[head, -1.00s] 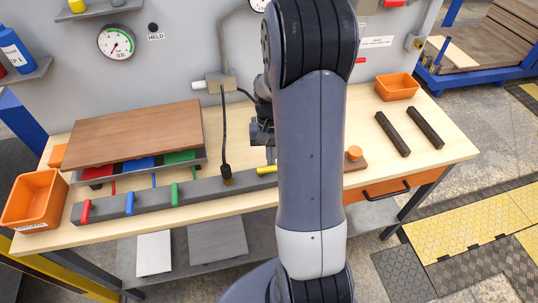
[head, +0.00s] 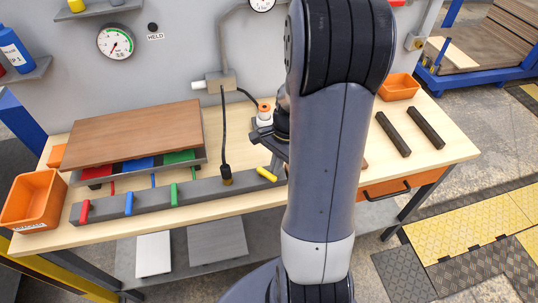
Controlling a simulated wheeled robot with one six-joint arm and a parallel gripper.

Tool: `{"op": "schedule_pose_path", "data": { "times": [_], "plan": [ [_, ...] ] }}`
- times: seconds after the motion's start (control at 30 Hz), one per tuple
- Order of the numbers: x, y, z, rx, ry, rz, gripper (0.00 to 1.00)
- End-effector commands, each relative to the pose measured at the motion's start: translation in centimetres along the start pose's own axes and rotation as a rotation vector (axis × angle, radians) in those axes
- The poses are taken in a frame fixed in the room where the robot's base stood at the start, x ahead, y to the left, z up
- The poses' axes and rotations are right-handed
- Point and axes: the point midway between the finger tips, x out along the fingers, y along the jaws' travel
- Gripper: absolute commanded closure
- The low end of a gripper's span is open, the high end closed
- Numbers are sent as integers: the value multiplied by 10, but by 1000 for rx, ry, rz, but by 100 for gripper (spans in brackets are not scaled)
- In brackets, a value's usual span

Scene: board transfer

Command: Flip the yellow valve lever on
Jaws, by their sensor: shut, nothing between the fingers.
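The yellow valve lever (head: 267,174) is at the right end of the visible part of a dark grey manifold bar (head: 203,190) on the bench. The red lever (head: 85,210), blue lever (head: 129,203) and green lever (head: 174,195) point across the bar. My gripper (head: 277,166) is shut and empty, just above and right of the yellow lever and partly hidden by my arm. I cannot tell if it touches the lever. The bar's right end is hidden behind my arm.
A black hose (head: 224,135) rises from the bar left of the yellow lever. A brown board (head: 133,137) lies on a rack behind the bar. A white and orange fitting (head: 264,112) stands behind my gripper. Two dark bars (head: 393,134) lie at the right.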

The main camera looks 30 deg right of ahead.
Motion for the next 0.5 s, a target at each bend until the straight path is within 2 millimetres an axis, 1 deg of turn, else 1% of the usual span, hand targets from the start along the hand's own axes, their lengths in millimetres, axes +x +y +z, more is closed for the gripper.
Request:
{"op": "schedule_pose_path", "data": {
  "times": [0.1,0.4,0.5],
  "plan": [
    [0,4,4,109,-1,-27,100],
    [2,9,13,355,0,-89,100],
    [3,8,13,368,0,-93,100]
  ]
}}
